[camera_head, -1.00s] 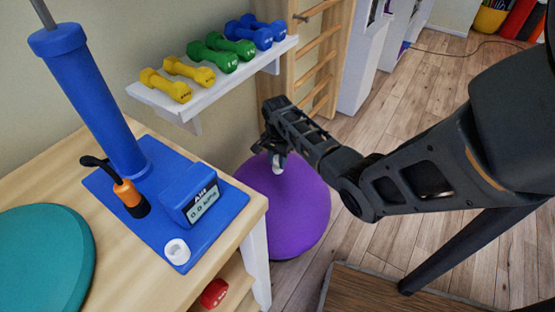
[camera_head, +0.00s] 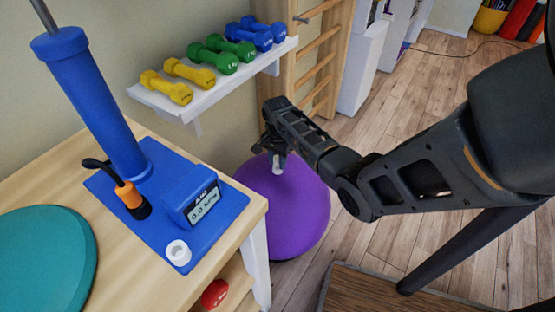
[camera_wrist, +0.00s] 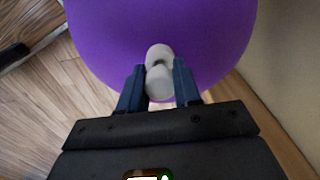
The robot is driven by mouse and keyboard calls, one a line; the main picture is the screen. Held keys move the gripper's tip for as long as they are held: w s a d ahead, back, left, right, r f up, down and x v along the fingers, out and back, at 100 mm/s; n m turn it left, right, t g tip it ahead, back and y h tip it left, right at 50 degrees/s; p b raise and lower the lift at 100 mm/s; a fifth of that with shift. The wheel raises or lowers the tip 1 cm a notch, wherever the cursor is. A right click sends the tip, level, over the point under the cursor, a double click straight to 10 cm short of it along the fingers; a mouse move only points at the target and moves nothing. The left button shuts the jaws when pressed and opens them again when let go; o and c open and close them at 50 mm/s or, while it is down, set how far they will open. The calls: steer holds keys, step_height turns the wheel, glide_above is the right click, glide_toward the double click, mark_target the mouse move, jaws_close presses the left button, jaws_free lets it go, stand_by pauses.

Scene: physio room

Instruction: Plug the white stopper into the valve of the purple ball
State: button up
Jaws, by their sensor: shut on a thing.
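The purple ball (camera_head: 290,215) stands on the floor beyond the right end of the table, and it fills the upper part of the wrist view (camera_wrist: 105,30). My gripper (camera_head: 276,155) is above the ball's upper side, pointing down. In the wrist view my gripper (camera_wrist: 158,80) is shut on the white stopper (camera_wrist: 160,82), which sits between the two blue fingertips against the purple background. The stopper also shows as a small white piece in the head view (camera_head: 277,169). The ball's valve cannot be made out. I cannot tell whether the stopper touches the ball.
The wooden table (camera_head: 110,280) holds a blue pump (camera_head: 95,100) on a blue base, with a gauge and a white ring (camera_head: 178,252). A shelf (camera_head: 210,90) with several dumbbells and wall bars (camera_head: 318,65) stand behind the ball. A brown step (camera_head: 400,292) lies front right.

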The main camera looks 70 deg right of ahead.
steer(key=shift+f+b, duration=0.3)
steer(key=shift+f, duration=0.25)
stand_by(0.4)
steer(key=shift+s+a+f, duration=0.15)
steer(key=shift+a+f, duration=0.05)
steer(key=shift+f, duration=0.25)
steer(key=shift+r, duration=0.15)
steer(key=shift+d+r+p, duration=0.2)
steer(key=shift+r+p, duration=2.35)
steer(key=shift+r, duration=0.05)
steer(key=shift+d, duration=0.15)
